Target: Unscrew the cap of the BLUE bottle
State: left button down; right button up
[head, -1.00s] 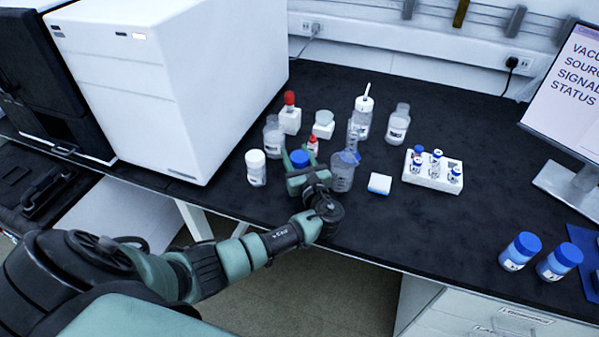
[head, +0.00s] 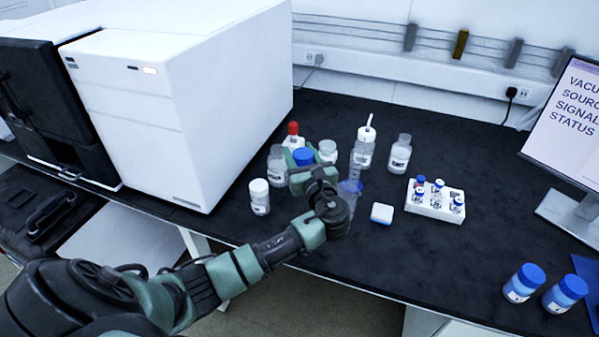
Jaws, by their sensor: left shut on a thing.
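A bottle with a blue cap (head: 303,156) is in the middle of the head view, among other bottles at the back of the black bench. My left gripper (head: 301,178) is shut on this blue bottle. Its green fingers lie below the cap, around the body, and hide most of the body. The cap sits on top and looks upright. The gripper and wrist also hide the bottle's base. My right gripper is not in view.
Around the bottle stand a white bottle (head: 259,197), a clear bottle (head: 277,167), a red-topped dropper (head: 293,130) and a wash bottle (head: 363,150). A vial rack (head: 447,212) is right. Two blue-capped bottles (head: 522,284) (head: 563,296) stand far right.

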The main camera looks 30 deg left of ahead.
pick_arm(q)
notch_tip(320, 180, up, 9)
jog(key=shift+f, duration=0.15)
jog(key=c, duration=1.5)
grip_release()
grip_shut()
